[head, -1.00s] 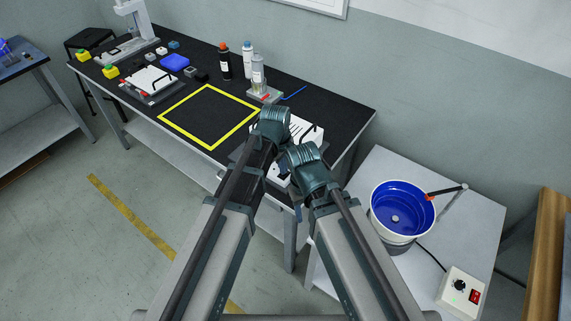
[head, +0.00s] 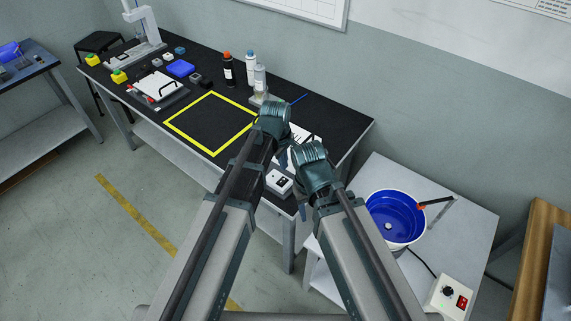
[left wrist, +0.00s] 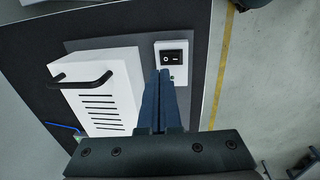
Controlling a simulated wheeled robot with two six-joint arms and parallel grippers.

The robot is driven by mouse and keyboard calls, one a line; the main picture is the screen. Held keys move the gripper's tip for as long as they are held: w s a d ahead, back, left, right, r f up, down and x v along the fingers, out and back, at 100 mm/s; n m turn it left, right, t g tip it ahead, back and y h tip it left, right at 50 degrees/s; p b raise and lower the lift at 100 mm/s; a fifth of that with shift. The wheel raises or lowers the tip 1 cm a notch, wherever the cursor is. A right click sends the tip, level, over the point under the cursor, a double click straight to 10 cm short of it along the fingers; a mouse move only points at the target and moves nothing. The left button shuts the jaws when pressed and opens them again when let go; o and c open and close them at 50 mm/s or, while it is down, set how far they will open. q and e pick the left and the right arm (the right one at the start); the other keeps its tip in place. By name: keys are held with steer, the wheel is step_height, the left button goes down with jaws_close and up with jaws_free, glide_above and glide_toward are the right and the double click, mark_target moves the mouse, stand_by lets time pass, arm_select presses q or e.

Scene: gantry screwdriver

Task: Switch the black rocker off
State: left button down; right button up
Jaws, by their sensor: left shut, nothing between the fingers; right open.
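The black rocker (left wrist: 173,57) is set in a small white switch box (left wrist: 161,46) beside a larger white box with slots and a black handle. It carries a circle mark on the left and a bar on the right. A green spot shows below it, partly hidden by my fingers. My left gripper (left wrist: 160,72) is shut and empty, its tips just below and left of the rocker in the left wrist view; I cannot tell whether they touch. In the head view the switch box (head: 279,183) is at the bench's front edge. My right gripper (head: 303,212) is open, mostly hidden below its wrist.
The slotted white box (left wrist: 102,90) stands close to the switch box. A yellow-framed area (head: 204,149) on the black bench is clear. On the right table stand a blue-lined bucket (head: 394,215) and a control box (head: 451,299) with a red rocker.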

arm_select(q)
step_height(320, 180, up, 9)
steer(key=w+p, duration=0.1)
steer(key=p, duration=0.6)
steer(key=shift+d+f, duration=0.2)
steer(key=shift+d, duration=0.05)
steer(key=s+a+m+y, duration=0.1)
steer(key=s+a+m, duration=1.05)
steer(key=a, duration=0.35)
steer(key=s+d+m+g+y, duration=0.1)
steer(key=s+d+m, duration=0.2)
steer(key=s+d, duration=0.3)
steer(key=d, duration=0.4)
steer(key=shift+s+d+g, duration=0.25)
steer(key=shift+s+g, duration=0.05)
steer(key=shift+f, duration=0.1)
